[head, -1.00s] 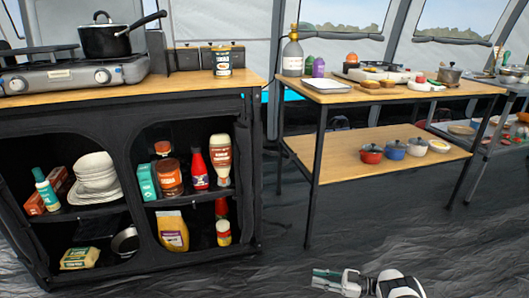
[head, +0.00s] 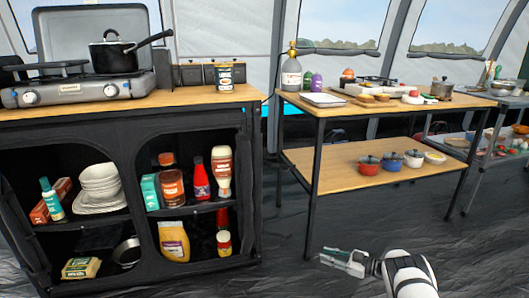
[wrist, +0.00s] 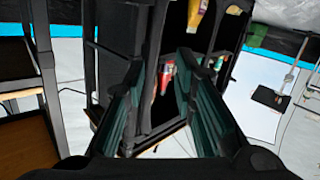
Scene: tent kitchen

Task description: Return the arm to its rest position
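My gripper (head: 330,259) is low at the bottom right of the head view, over the dark floor in front of the two-level table, pointing left. In the wrist view my gripper (wrist: 162,68) shows two dark green finger pads spread apart with nothing between them, so it is open and empty. My white arm runs off the bottom edge of the head view. Beyond the fingertips the wrist view shows the black cabinet turned on its side, with a red bottle (wrist: 166,78) in it.
A black cabinet (head: 130,115) with a stove (head: 85,90) and black pot (head: 112,55) stands at left. A wooden table (head: 345,110) at right has a lower shelf (head: 340,180) with small pots. Dark floor (head: 285,270) between them is clear.

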